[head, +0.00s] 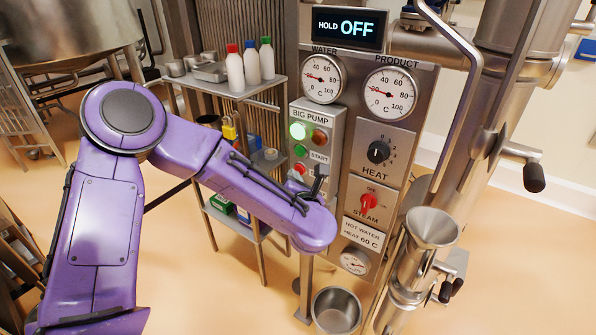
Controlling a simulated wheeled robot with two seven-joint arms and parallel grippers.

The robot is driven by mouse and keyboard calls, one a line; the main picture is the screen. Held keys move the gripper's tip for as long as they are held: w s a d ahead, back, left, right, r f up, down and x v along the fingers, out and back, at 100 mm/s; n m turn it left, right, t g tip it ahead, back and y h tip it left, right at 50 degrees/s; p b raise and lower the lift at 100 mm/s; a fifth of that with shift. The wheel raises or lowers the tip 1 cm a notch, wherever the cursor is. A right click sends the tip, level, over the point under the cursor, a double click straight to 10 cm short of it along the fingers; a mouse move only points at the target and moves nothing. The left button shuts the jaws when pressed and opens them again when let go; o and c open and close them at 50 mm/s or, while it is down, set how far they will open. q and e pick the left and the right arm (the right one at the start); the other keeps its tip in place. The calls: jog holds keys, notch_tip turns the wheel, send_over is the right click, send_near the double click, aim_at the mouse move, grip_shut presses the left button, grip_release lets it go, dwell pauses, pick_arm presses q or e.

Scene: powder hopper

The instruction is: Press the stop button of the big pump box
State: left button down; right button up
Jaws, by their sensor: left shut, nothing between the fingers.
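The big pump box (333,124) is a grey box labelled BIG PUMP on the left of the metal panel. My right gripper is not in view.
A display (348,28) reads HOLD OFF above two gauges. A heat knob (378,152) and a red steam knob (369,202) are right of the box. A shelf (240,93) with bottles stands behind my arm. A metal pot (336,310) is below.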

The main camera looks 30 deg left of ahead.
pick_arm(q)
jog(key=shift+w, duration=0.4)
dwell(0.5)
jog(key=shift+s, duration=0.8)
jog(key=s, duration=0.5)
jog(key=shift+a, duration=0.2)
dwell(0.8)
